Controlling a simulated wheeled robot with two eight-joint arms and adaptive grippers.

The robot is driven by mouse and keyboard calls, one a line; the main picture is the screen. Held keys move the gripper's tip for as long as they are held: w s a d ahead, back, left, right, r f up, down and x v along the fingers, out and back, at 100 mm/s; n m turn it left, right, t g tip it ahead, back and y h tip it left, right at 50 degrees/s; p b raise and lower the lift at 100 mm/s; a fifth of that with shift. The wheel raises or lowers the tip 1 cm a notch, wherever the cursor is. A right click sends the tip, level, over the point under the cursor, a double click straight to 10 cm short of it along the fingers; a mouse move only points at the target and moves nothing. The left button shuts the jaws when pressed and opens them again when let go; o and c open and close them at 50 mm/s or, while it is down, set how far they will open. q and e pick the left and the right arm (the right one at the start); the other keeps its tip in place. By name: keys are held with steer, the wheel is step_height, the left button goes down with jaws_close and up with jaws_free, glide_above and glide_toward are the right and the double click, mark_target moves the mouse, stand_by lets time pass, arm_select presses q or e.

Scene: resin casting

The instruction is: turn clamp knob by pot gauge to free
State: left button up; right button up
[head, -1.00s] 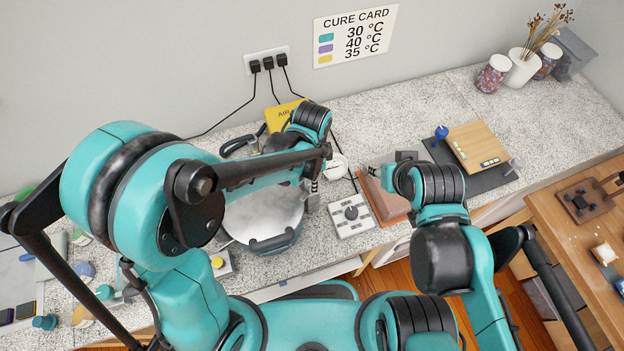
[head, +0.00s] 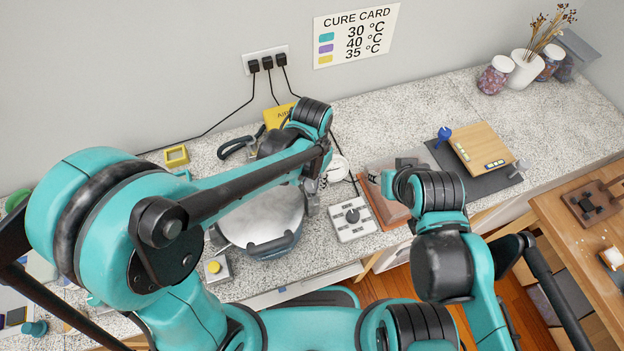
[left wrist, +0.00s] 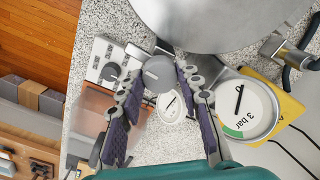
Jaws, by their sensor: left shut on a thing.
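A round grey clamp knob (left wrist: 159,73) sits at the rim of the metal pot (left wrist: 225,22). My left gripper (left wrist: 160,70) is shut on this knob, with one finger on each side. In the head view my left gripper (head: 312,188) is at the pot's right edge, and its arm hides the knob and part of the pot (head: 262,218).
A control box with a dark dial (head: 352,217) stands right of the pot. A small white dial (left wrist: 172,106) is near the knob. A yellow box (head: 278,116) and cables lie behind. A dark mat (head: 490,176) with a wooden board is farther right.

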mark_target(312, 182)
arm_select(q)
steer(key=shift+n, duration=0.7)
steer(key=o, duration=1.2)
steer(key=shift+c, duration=0.2)
step_height(312, 182, up, 12)
